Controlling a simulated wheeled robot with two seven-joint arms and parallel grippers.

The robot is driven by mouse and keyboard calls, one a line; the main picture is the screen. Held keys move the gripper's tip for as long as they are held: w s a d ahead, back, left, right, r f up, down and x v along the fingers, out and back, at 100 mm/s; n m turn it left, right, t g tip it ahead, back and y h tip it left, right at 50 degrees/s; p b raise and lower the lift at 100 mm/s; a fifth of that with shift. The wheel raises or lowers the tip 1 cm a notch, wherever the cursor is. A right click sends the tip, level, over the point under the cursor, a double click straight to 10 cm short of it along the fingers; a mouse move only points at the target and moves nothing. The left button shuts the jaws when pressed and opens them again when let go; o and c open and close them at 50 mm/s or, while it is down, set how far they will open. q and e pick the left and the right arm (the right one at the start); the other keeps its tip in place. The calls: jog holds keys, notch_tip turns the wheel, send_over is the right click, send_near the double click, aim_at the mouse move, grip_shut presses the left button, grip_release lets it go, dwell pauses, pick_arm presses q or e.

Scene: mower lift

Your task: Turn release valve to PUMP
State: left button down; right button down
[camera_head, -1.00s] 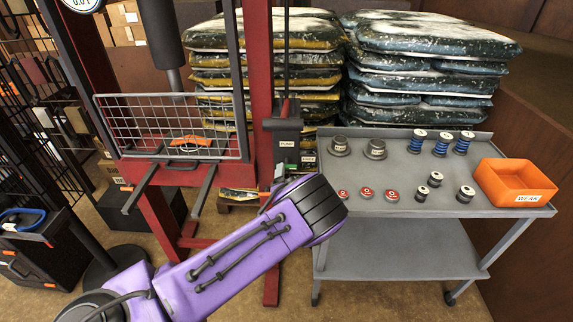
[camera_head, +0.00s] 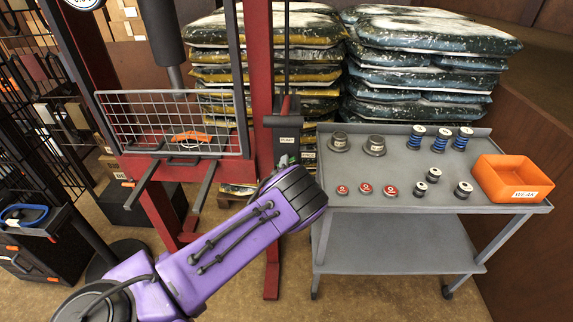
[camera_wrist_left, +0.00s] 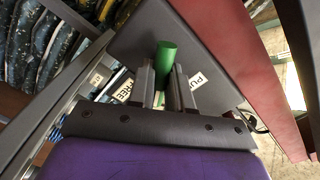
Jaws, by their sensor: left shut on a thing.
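The release valve's green handle (camera_wrist_left: 166,62) stands between the two fingers of my left gripper (camera_wrist_left: 162,88), which is shut on it. In the left wrist view the FREE label (camera_wrist_left: 124,90) lies left of the handle and the partly covered PUMP label (camera_wrist_left: 197,80) lies right of it. In the head view the dark pump block (camera_head: 284,124) is on the red press post, with the PUMP label (camera_head: 287,141) on its front. My left gripper (camera_head: 283,164) reaches just below that label; my purple wrist hides much of the valve. My right gripper is not in view.
The red press frame (camera_head: 262,75) with its wire guard (camera_head: 130,128) stands left. A grey cart (camera_head: 400,193) with spools, weights and an orange bin (camera_head: 511,178) stands right. Stacked bags (camera_head: 425,60) are behind.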

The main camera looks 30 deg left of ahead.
pick_arm(q)
jog(key=shift+r, duration=0.1)
jog(key=shift+n+b, duration=1.15)
jog(key=shift+n, duration=0.35)
jog(key=n+b, duration=0.2)
jog(key=n, duration=0.1)
jog(key=shift+w+a+n, duration=0.1)
jog(key=shift+n, duration=0.2)
jog(key=n+b, duration=0.2)
jog(key=n, duration=0.2)
jog(key=shift+r+n, duration=0.1)
jog(key=shift+n, duration=0.2)
jog(key=n+b, duration=0.2)
jog(key=n, duration=0.2)
jog(key=shift+b, duration=0.3)
jog(key=c, duration=1.7)
grip_release()
jog(key=shift+n+b, duration=0.6)
jog(key=shift+n, duration=0.8)
jog(key=shift+o, duration=0.2)
jog(key=shift+f, duration=0.2)
jog(key=o, duration=0.8)
jog(key=shift+o, duration=1)
